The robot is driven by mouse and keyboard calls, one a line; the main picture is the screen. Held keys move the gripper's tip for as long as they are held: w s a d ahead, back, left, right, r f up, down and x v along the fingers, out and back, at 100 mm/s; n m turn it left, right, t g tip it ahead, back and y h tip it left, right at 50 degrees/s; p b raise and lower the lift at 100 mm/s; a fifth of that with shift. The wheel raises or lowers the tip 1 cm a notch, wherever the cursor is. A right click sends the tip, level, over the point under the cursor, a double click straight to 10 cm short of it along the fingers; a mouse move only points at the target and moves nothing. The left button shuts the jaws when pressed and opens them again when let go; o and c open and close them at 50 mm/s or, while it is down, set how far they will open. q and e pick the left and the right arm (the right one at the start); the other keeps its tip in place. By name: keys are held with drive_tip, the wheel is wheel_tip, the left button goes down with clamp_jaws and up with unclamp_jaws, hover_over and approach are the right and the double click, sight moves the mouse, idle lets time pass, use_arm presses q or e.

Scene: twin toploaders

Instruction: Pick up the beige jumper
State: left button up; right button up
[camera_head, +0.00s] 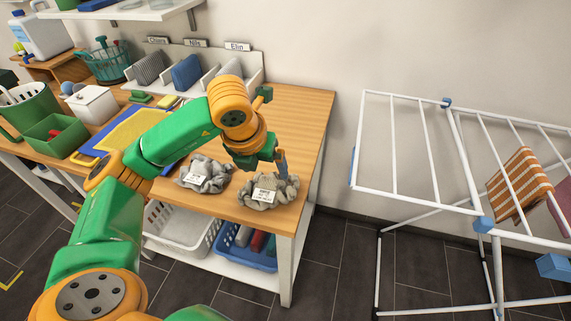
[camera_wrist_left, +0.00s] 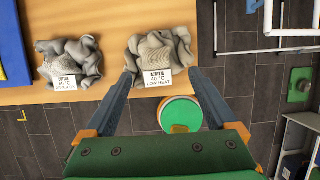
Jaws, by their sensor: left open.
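Two crumpled grey-beige garments with white labels lie on the wooden worktop. The right one (camera_head: 268,190), labelled acrylic, looks slightly warmer in tone and is probably the beige jumper; it also shows in the left wrist view (camera_wrist_left: 160,48). The left one (camera_head: 205,175), labelled cotton, looks greyer and shows in the left wrist view too (camera_wrist_left: 70,62). My left gripper (camera_head: 282,168) is over the right garment in the head view. In the wrist view its open fingertips (camera_wrist_left: 159,74) straddle that garment's near side; whether they touch it I cannot tell. My right gripper is out of view.
The worktop (camera_head: 305,125) ends close to the right garment. A yellow board (camera_head: 125,135), green tub (camera_head: 55,135) and white box (camera_head: 92,104) stand left. A labelled rack (camera_head: 215,62) is behind. A white drying rack (camera_head: 415,205) stands right; floor between is clear.

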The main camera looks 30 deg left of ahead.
sight(268, 176)
use_arm(q)
drive_tip(key=shift+w+a+f+y, duration=0.15)
drive_tip(key=shift+w+a, duration=0.1)
drive_tip(key=shift+w, duration=0.15)
drive_tip(key=shift+w+a+f+y, duration=0.15)
drive_tip(key=shift+w+a, duration=0.1)
drive_tip(key=shift+w, duration=0.15)
drive_tip(key=shift+s+f+p, duration=0.25)
drive_tip(key=shift+f+p, duration=0.7)
drive_tip(key=shift+p, duration=0.15)
drive_tip(key=x, duration=0.2)
drive_tip(key=shift+f, duration=0.35)
drive_tip(key=shift+w+f, duration=0.3)
drive_tip(key=shift+w, duration=0.15)
drive_tip(key=shift+s+r, duration=0.15)
drive_tip(key=shift+s, duration=0.05)
drive_tip(key=c, duration=1.3)
drive_tip(key=shift+w, duration=0.15)
clamp_jaws()
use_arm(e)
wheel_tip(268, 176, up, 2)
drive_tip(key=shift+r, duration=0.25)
